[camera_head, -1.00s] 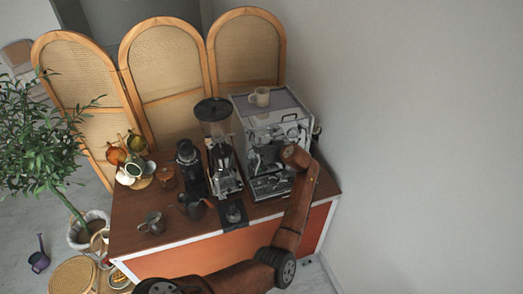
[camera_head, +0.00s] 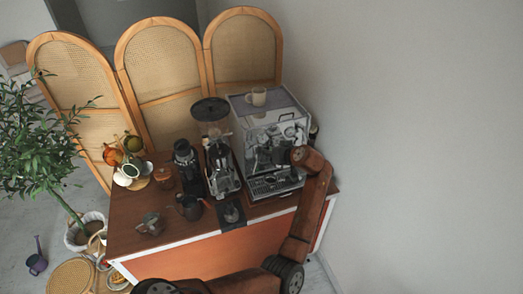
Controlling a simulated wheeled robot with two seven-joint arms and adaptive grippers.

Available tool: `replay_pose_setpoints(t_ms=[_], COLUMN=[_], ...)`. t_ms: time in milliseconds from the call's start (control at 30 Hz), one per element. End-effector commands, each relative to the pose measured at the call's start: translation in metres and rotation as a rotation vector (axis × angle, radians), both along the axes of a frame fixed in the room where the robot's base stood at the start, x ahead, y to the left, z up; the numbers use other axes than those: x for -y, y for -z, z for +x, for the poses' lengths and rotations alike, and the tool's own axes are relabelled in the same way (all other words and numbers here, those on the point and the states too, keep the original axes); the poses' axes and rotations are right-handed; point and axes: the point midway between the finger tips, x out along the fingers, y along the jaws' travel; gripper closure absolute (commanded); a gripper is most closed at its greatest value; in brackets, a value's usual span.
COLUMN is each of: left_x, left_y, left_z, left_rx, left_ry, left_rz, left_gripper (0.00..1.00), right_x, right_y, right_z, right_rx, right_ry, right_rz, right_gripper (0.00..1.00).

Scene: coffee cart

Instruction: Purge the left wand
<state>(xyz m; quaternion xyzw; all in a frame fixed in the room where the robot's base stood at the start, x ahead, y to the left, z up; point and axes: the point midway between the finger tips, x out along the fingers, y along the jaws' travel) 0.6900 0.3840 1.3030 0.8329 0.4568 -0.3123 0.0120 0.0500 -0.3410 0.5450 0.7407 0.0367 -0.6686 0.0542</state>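The espresso machine (camera_head: 240,112) stands at the right end of the cart, a steel box with a dark, cluttered front and a drip tray (camera_head: 272,186) below. Its left wand is too small and dark to pick out against the front. My arm comes in from the bottom left, bends at the lower right and rises to the machine's right front. My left gripper, beyond the wrist, is lost against the dark machine front, so its fingers cannot be made out. My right gripper is not in view.
A grinder (camera_head: 220,160) stands left of the machine. A dark kettle-like pot (camera_head: 188,207), a small metal pitcher (camera_head: 150,224) and a mug tree with cups (camera_head: 132,170) are farther left. A cup (camera_head: 257,96) sits on the machine. A wall is close on the right.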

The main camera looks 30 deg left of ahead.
Motion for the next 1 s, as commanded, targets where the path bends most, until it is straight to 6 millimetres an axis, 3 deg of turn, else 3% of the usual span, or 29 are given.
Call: replay_pose_setpoints(t_ms=[100, 300, 1000], left_x=[0.017, 0.033, 0.035], left_y=[-0.011, -0.023, -0.025], left_z=[-0.008, -0.016, -0.018], left_rx=[0.002, 0.001, 0.001], left_ry=[0.001, 0.0, -0.001], left_rz=[-0.002, -0.001, 0.0], left_gripper=[0.64, 0.64, 0.64], right_x=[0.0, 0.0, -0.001], right_y=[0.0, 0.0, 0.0], right_z=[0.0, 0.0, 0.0], right_rx=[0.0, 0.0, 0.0], right_ry=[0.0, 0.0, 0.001], right_rz=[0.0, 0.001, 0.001], right_gripper=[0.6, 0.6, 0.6])
